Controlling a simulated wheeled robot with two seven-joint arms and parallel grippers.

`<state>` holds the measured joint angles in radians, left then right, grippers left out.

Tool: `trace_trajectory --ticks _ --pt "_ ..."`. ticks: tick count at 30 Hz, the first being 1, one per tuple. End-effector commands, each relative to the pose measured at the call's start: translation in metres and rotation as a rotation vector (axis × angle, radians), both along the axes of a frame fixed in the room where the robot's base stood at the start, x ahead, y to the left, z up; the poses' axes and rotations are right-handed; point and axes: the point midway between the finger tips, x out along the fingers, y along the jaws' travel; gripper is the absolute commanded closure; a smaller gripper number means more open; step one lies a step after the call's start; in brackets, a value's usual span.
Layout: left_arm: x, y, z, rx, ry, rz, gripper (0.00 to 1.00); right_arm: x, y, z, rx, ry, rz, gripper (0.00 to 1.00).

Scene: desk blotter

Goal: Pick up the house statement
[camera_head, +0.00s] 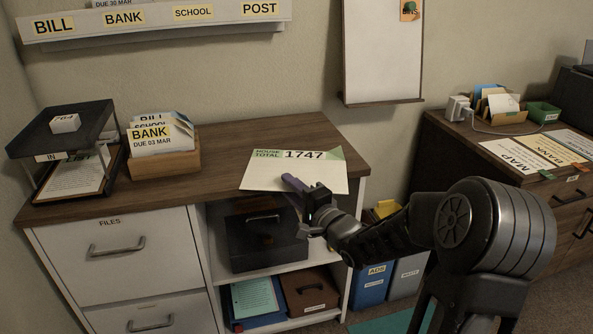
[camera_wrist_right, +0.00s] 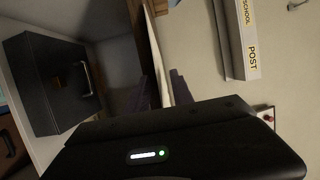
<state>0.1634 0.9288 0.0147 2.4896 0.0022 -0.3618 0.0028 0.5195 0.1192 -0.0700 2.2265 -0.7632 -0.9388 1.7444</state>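The house statement (camera_head: 295,171) is a white sheet with a green corner, marked "HOUSE TOTAL 1747". It lies at the right end of the wooden desk top (camera_head: 222,150), near or over its front edge. My right gripper (camera_head: 293,192) is at the sheet's front edge, with one dark purple finger over the sheet in the head view. In the right wrist view the fingers (camera_wrist_right: 165,91) stand apart, with the pale sheet edge (camera_wrist_right: 170,55) between them. Contact cannot be told. The lower finger is mostly hidden in the head view. My left gripper is not in view.
A wooden box of cards (camera_head: 165,163) and a black tray stand (camera_head: 62,150) occupy the desk's left side. A black box (camera_head: 263,240) sits on the shelf below my right gripper. A side cabinet (camera_head: 500,150) with papers stands at right. The desk's middle is clear.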

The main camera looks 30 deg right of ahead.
Motion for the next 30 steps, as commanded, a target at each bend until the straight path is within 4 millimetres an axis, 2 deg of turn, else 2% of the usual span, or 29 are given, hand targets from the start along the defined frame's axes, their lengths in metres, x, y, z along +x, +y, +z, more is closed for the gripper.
trace_trajectory --ticks 11,21,30 --pt "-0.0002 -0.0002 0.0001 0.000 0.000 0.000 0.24 -0.0004 -0.0002 0.0000 0.000 0.000 0.000 0.73" --pt "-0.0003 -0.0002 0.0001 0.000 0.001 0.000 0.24 -0.0004 -0.0002 0.0000 0.000 0.000 0.000 1.00" --pt "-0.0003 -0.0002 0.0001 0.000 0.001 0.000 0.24 -0.0004 -0.0002 0.0000 0.000 0.000 0.000 1.00"
